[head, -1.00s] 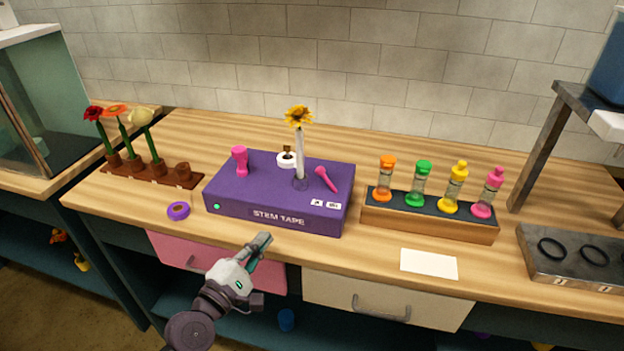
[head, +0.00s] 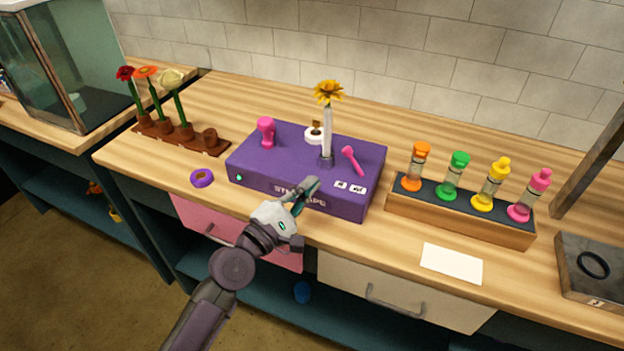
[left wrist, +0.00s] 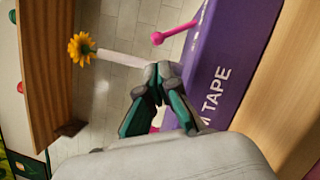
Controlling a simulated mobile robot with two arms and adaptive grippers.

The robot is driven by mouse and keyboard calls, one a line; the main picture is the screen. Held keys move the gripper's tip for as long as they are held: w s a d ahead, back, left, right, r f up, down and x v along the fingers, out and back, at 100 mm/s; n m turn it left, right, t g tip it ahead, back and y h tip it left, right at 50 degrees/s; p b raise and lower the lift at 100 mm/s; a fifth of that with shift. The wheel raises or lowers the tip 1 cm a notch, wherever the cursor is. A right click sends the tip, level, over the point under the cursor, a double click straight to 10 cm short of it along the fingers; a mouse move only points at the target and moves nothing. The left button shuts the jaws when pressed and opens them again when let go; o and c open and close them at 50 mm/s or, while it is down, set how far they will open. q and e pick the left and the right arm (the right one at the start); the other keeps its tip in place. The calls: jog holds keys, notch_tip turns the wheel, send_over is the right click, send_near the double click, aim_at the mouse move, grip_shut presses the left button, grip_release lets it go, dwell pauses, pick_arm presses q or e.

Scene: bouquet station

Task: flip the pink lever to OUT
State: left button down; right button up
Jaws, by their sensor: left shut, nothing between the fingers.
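The pink lever (head: 353,159) stands on the right part of the purple stem tape box (head: 255,165), tilted with its knob toward the upper left. Two small white labels (head: 349,187) lie near its foot. My left gripper (head: 312,184) is shut and empty, in front of the box's front face and lower left of the lever. In the left wrist view its closed fingertips (left wrist: 157,72) are apart from the lever. My right gripper is in neither current view.
A yellow flower (head: 328,92) in a white sleeve stands upright on the box, left of the lever. A pink knob (head: 266,131) and a white tape roll (head: 314,134) are also on top. A bottle rack (head: 460,219) stands to the right.

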aim_at(343, 152)
pick_arm(q)
jog(key=x, duration=0.7)
jog(key=shift+p, duration=0.4)
jog(key=shift+w+d, duration=0.2)
jog(key=shift+w, duration=0.2)
pick_arm(e)
jog(key=shift+w+d+r, duration=0.3)
jog(key=shift+w+r, duration=0.1)
jog(key=shift+r, duration=0.15)
pick_arm(q)
jog(key=shift+r, duration=0.1)
pick_arm(e)
jog(key=shift+r, duration=0.15)
pick_arm(q)
jog(key=shift+s+d+r+m+p, duration=0.1)
jog(key=shift+d+r+m+p, duration=0.1)
jog(key=shift+m+p, duration=0.3)
pick_arm(e)
jog(key=shift+r, duration=0.45)
pick_arm(q)
jog(key=shift+r+g+p, duration=0.1)
jog(key=shift+g+p, duration=0.2)
pick_arm(e)
jog(key=shift+r, duration=0.25)
jog(key=shift+r, duration=0.1)
